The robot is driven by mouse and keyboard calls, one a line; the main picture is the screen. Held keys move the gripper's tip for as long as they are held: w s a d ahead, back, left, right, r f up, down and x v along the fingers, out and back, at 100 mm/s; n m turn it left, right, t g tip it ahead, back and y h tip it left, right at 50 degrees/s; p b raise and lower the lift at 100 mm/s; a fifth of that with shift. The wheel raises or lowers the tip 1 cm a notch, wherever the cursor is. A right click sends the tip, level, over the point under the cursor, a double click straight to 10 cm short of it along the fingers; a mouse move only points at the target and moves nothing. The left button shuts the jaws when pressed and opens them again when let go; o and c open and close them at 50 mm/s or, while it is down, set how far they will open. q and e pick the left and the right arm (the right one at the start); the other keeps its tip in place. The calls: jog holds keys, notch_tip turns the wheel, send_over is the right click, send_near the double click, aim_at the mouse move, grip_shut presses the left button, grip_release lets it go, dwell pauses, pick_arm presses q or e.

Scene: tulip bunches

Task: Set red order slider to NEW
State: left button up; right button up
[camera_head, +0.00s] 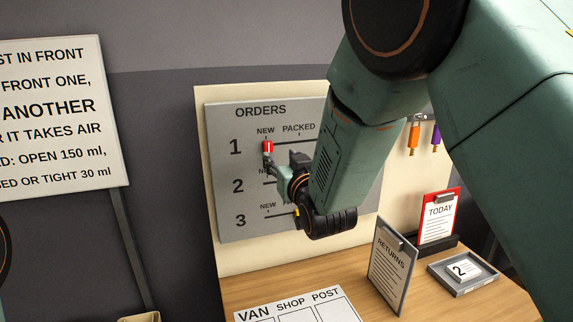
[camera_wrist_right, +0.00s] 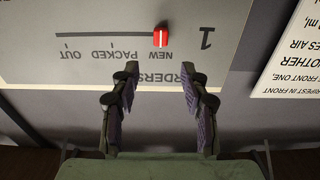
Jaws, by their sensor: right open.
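The red slider (camera_head: 267,147) sits on the track of row 1 on the grey ORDERS board (camera_head: 226,215), under the word NEW at the left end. In the right wrist view, which shows the board upside down, the red slider (camera_wrist_right: 160,37) is in line with NEW. My right gripper (camera_head: 269,161) is close to the slider in the head view, and my forearm hides much of the board. In the right wrist view my right gripper (camera_wrist_right: 160,72) has its two fingers apart with nothing between them. The slider appears beyond the fingertips, apart from them. My left gripper is not in view.
Below the board, a wooden counter holds a VAN SHOP POST sheet (camera_head: 297,308), a RETURNS clipboard (camera_head: 390,266), a red TODAY clipboard (camera_head: 439,217) and a grey tray (camera_head: 436,273) with a 2 card. Orange and purple tags hang at right. A text sign stands left.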

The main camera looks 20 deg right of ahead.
jog(key=s, duration=0.3)
jog(key=shift+w, duration=0.1)
